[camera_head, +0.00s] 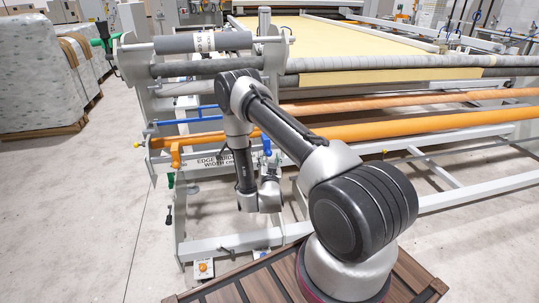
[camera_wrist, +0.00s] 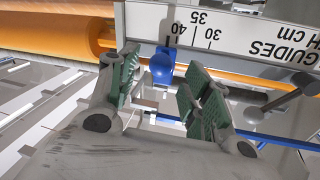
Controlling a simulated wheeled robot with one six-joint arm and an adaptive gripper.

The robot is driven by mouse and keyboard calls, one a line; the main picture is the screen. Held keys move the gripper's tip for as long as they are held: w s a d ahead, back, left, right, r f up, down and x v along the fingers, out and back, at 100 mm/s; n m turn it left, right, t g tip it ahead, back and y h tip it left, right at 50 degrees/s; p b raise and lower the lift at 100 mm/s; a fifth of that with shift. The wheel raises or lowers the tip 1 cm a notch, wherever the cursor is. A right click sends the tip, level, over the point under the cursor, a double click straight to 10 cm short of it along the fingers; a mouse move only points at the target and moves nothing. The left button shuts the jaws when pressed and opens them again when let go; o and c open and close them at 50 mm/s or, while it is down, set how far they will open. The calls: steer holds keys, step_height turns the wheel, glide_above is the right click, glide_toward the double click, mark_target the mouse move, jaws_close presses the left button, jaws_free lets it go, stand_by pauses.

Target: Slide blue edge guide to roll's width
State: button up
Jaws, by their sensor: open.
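The blue edge guide (camera_wrist: 162,66) hangs at the lower edge of a white scale plate (camera_wrist: 240,32) in the wrist view, close to the 40 mark. The scale reads upside down there. My gripper (camera_wrist: 162,60) is open, its green-padded fingers standing apart on either side of the guide in the picture; I cannot tell how far the guide lies beyond them. In the head view the guide shows as a small blue piece (camera_head: 266,146) beside my wrist. The orange roll (camera_head: 360,130) runs to the right, and also shows in the wrist view (camera_wrist: 50,32).
A grey roller (camera_head: 390,63) and yellow fabric (camera_head: 330,42) are above. Wrapped pallets (camera_head: 38,88) stand at the left; the floor between is clear.

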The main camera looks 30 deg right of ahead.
mark_target(268, 156)
steer(key=shift+x, duration=2.3)
steer(key=shift+w+a, duration=0.1)
steer(key=shift+a, duration=0.05)
jaws_close()
